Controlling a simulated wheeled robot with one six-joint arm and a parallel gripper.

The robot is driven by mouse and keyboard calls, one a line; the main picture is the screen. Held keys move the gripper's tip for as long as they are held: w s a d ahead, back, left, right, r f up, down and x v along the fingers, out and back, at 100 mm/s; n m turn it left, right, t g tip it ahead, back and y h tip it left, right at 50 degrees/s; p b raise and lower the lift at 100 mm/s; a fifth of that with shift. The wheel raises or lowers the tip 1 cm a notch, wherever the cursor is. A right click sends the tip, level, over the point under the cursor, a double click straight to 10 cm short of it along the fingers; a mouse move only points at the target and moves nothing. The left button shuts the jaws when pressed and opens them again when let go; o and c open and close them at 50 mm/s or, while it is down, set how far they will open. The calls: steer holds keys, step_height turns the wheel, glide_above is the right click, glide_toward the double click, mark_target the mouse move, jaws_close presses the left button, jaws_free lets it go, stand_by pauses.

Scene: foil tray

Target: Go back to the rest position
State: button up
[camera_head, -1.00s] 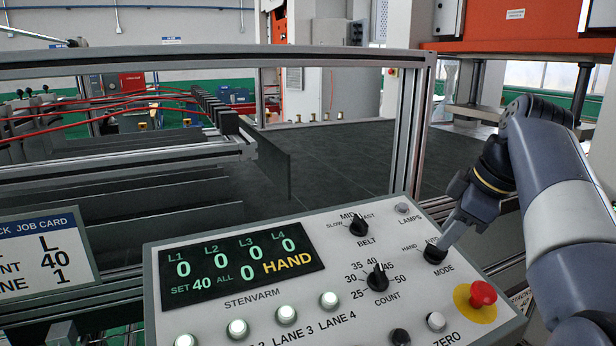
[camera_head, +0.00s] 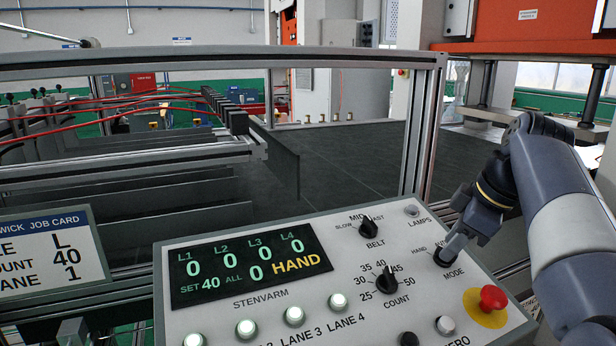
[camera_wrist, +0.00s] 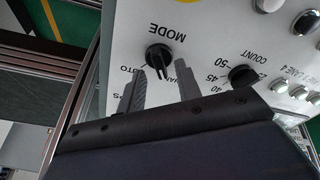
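My gripper (camera_head: 457,238) is low over the right part of the control panel, at the black MODE knob (camera_head: 445,259). In the wrist view, its two grey fingers (camera_wrist: 160,76) stand apart on either side of the MODE knob (camera_wrist: 158,56), with a gap between each finger and the knob. Nothing is held. In the head view, the fingers partly cover the knob and the label beside it. The panel display (camera_head: 248,265) reads HAND, SET 40, and 0 for every lane.
The red stop button (camera_head: 492,298) on its yellow disc sits just right of the MODE knob. The COUNT knob (camera_head: 387,281) and BELT knob (camera_head: 369,227) are to its left. A metal frame post (camera_head: 424,130) rises behind the panel. A job card (camera_head: 50,250) stands at left.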

steer(key=v, duration=0.9)
steer(key=x, duration=1)
steer(key=shift+w+a+f, duration=0.1)
steer(key=shift+a+f, duration=0.05)
steer(key=shift+f, duration=0.2)
steer(key=shift+m, duration=1.2)
steer(key=m, duration=0.2)
steer(key=m+b, duration=0.1)
steer(key=m, duration=0.1)
steer(key=shift+m+t+h, duration=0.3)
steer(key=m+b, duration=0.1)
steer(key=m, duration=0.2)
steer(key=shift+m+h, duration=0.3)
steer(key=shift+m, duration=0.1)
steer(key=m+b, duration=0.1)
steer(key=m, duration=0.2)
steer(key=shift+m, duration=0.3)
steer(key=a+v, duration=0.1)
steer(key=v, duration=0.7)
steer(key=shift+d+h, duration=0.3)
steer(key=shift+d, duration=0.15)
